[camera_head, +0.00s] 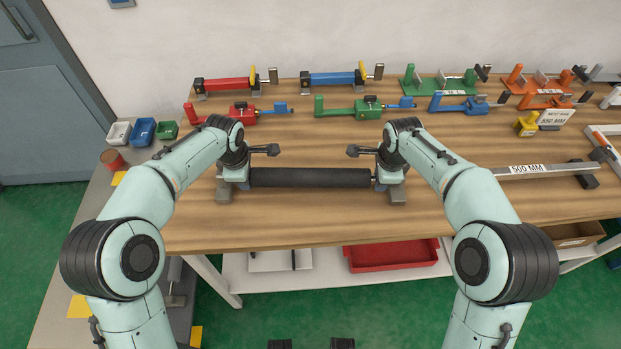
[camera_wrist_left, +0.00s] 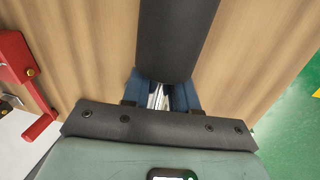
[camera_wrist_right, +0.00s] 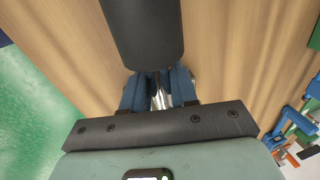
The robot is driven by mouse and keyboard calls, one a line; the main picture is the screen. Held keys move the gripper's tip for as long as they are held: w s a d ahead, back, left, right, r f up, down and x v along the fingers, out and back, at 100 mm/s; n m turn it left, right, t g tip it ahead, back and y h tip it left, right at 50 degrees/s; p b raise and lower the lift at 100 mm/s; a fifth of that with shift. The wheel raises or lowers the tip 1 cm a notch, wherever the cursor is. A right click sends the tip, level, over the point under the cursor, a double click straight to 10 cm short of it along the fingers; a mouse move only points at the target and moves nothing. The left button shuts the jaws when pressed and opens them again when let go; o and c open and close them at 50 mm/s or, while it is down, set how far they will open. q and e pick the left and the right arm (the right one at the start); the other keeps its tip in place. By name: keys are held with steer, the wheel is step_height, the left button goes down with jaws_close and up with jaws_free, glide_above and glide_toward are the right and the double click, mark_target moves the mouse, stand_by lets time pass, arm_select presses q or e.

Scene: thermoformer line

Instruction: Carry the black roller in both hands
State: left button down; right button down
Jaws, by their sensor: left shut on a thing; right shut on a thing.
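The black roller (camera_head: 310,178) lies level, left to right, over the front middle of the wooden table in the head view. My left gripper (camera_head: 243,177) is at its left end and my right gripper (camera_head: 379,178) at its right end. In the left wrist view the blue fingers (camera_wrist_left: 161,97) are shut on the roller's bright metal end, with the black body (camera_wrist_left: 177,40) beyond. In the right wrist view the blue fingers (camera_wrist_right: 159,90) are shut on the other metal end, beside the black body (camera_wrist_right: 143,35). I cannot tell whether the roller touches its supports.
A bar labelled 500 MM (camera_head: 537,170) lies to the right. The table front (camera_head: 310,223) is clear.

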arm_select(q)
steer(key=shift+w+r, duration=0.1)
steer(key=shift+r, duration=0.1)
arm_select(e)
steer(key=shift+w+r, duration=0.1)
steer(key=shift+r, duration=0.1)
